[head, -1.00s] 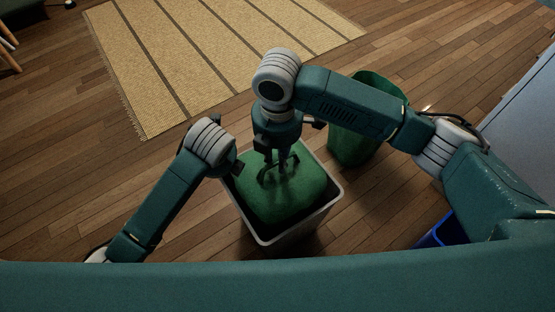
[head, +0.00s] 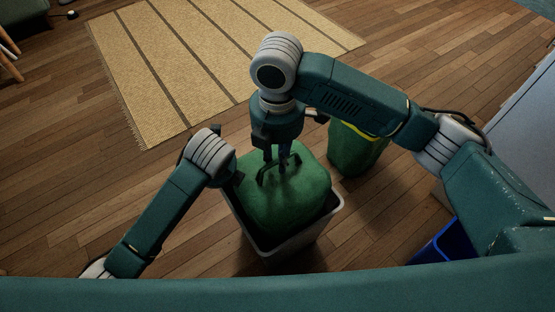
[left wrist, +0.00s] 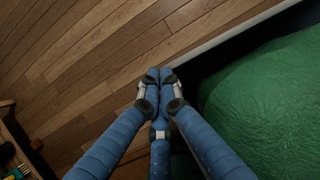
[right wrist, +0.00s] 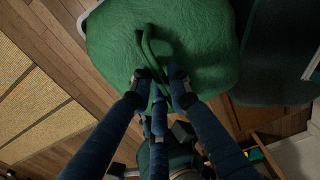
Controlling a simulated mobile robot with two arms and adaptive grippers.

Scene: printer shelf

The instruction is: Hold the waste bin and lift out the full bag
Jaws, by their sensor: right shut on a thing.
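The waste bin (head: 318,232) is a pale grey, square bin standing on the floor in the head view. The full bag (head: 300,195) is green and bulging, and it rises above the bin's rim with its lower part still inside. My right gripper (head: 279,165) is above the bag and shut on its looped top; the loop and bag also show in the right wrist view (right wrist: 200,55). My left gripper (left wrist: 160,78) has its fingers close together at a corner of the bin's rim, with the bag just to the right. In the head view the left fingertips are hidden.
A blue container (head: 450,243) is at lower right, near a pale cabinet (head: 520,110). A striped rug (head: 220,60) lies beyond. The wooden floor on the left is clear.

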